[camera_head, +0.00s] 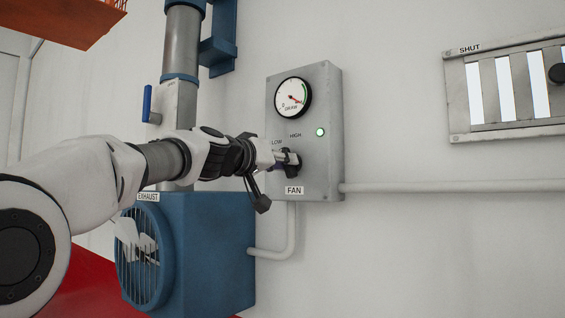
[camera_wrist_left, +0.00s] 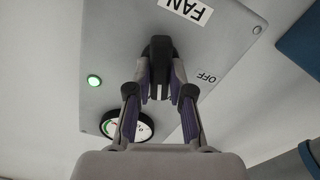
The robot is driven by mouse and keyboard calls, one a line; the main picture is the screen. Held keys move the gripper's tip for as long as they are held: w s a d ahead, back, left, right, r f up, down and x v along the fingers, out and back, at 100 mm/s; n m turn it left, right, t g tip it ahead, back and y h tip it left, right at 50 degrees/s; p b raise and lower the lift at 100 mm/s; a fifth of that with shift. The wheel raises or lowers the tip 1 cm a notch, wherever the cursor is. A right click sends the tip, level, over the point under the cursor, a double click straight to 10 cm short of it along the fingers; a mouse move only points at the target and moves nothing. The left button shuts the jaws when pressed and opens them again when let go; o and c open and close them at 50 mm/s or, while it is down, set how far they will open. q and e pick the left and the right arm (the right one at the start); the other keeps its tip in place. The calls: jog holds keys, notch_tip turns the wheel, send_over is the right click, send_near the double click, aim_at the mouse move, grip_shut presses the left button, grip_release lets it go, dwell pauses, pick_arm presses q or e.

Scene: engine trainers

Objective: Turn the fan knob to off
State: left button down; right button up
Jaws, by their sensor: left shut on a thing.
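The black fan knob (camera_head: 293,166) sits on the front of the grey control box (camera_head: 328,95), above the FAN label. The words LOW and HIGH show above it. My left gripper (camera_head: 282,158) reaches it from the left and is shut on it. In the left wrist view, which is upside down, the knob (camera_wrist_left: 160,62) stands between the two fingers of my left gripper (camera_wrist_left: 160,80). The OFF mark (camera_wrist_left: 206,77) shows beside the fingers. Which mark the knob points to is hard to tell. My right gripper is not in view.
A green lamp (camera_head: 320,132) is lit on the box, right of a round gauge (camera_head: 292,97). The blue exhaust fan (camera_head: 215,250) stands below left. A pipe with a blue-handled valve (camera_head: 147,103) rises behind my arm. A louvred vent (camera_head: 505,132) is at right.

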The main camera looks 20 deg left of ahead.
pick_arm(q)
jog(key=shift+n+p, duration=0.85)
jog(key=shift+n, duration=6.05)
jog(key=shift+r, duration=0.1)
jog(key=c, duration=1)
grip_release()
jog(key=shift+c, duration=0.2)
jog(key=shift+w+d, duration=0.2)
jog(key=shift+w, duration=0.05)
jog(key=shift+s+a, duration=0.15)
